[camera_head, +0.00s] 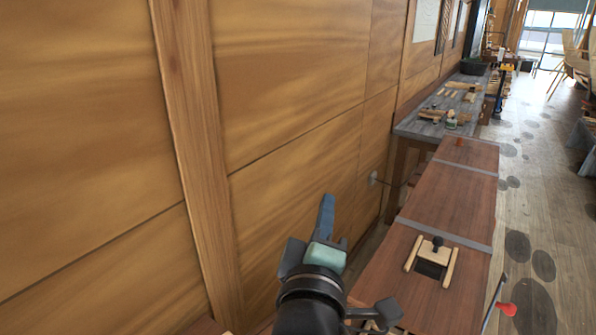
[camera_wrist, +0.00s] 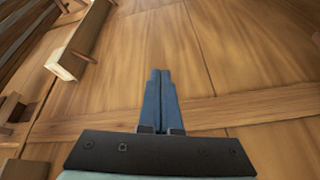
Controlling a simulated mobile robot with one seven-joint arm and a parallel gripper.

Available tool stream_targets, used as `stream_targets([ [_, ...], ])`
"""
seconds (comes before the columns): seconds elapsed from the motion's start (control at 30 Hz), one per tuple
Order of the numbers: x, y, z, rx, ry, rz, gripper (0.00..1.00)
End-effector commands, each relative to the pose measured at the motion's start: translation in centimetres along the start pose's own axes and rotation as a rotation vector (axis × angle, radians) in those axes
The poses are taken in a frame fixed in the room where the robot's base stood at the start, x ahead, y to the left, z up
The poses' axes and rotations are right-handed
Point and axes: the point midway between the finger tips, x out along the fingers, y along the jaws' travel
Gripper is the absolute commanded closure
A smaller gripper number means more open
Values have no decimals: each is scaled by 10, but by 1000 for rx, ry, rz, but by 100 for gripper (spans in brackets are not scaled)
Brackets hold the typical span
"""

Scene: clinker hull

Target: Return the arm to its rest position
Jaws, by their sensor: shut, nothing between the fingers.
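My gripper (camera_head: 326,214) is at the lower middle of the head view, raised in front of the wood-panelled wall. Its blue fingers point up in the picture. In the wrist view the two blue fingers of my gripper (camera_wrist: 160,76) lie side by side, shut, with nothing between them. My dark arm comes up from the bottom edge of the head view behind the gripper and hides part of the wall's foot.
The panelled wall (camera_head: 290,70) with an upright post (camera_head: 190,120) fills the left. A brown bench (camera_head: 440,205) stands right of my arm, bearing a small wooden frame (camera_head: 411,252). A grey table (camera_head: 425,125) with tools stands beyond. Floor (camera_head: 535,190) is open at right.

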Motion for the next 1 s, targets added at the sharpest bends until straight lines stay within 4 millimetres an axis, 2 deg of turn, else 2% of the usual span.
stream_targets([
  [0.03, -7, 34, -16, 149, 58, 79, 100],
  [0.1, -20, 79, -35, 364, 150, 166, 100],
  [0.17, -37, 116, -50, 542, 242, 228, 100],
  [0.2, -49, 139, -58, 655, 307, 262, 100],
  [0.3, -82, 187, -75, 904, 471, 317, 100],
  [0.4, -112, 220, -85, 1088, 611, 336, 100],
  [0.5, -132, 239, -89, 1201, 706, 340, 100],
  [0.6, -141, 248, -91, 1255, 750, 337, 100],
  [1.0, -142, 249, -92, 1265, 756, 335, 100],
])
